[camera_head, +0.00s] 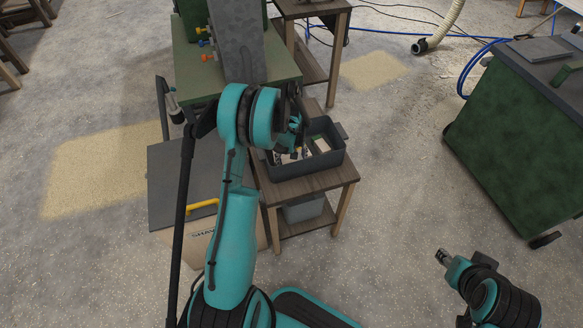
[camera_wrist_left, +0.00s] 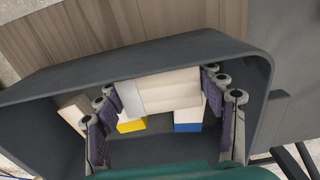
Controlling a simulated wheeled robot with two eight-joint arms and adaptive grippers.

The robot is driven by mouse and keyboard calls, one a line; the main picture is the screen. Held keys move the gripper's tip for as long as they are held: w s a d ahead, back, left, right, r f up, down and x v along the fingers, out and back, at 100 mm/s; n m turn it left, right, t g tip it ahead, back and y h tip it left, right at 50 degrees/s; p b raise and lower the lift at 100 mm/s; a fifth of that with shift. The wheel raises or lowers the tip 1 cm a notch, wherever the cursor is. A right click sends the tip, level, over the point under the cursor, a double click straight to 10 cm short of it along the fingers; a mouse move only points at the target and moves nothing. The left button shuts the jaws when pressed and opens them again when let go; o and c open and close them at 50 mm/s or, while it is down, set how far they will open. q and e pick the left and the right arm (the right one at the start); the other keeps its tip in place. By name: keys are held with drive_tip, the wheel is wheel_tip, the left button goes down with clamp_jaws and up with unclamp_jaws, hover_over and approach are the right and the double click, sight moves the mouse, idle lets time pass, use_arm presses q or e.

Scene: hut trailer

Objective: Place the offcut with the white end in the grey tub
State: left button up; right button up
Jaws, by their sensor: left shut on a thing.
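The grey tub (camera_head: 332,162) stands on a small wooden table. In the left wrist view its wall (camera_wrist_left: 262,95) surrounds my fingers. My left gripper (camera_head: 296,140) points down at the tub. In the wrist view, my left gripper (camera_wrist_left: 165,100) is shut on a pale wooden offcut (camera_wrist_left: 170,88) with a white end (camera_wrist_left: 129,98) on its left. The held offcut is within the tub's outline; its height above the floor is unclear. My right gripper (camera_head: 442,256) is low at the right, away from the tub; its jaw opening is too small to tell.
In the tub lie offcuts with a yellow end (camera_wrist_left: 131,126) and a blue end (camera_wrist_left: 187,127), plus another at the left (camera_wrist_left: 74,109). A grey bin (camera_head: 303,210) is on the table's lower shelf. A green cabinet (camera_head: 510,140) stands right, with clear floor between.

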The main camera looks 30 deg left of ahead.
use_arm(q)
wheel_tip(320, 180, down, 3)
drive_tip(key=shift+b, duration=0.45)
drive_tip(key=c, duration=0.4)
drive_tip(key=o, duration=1.8)
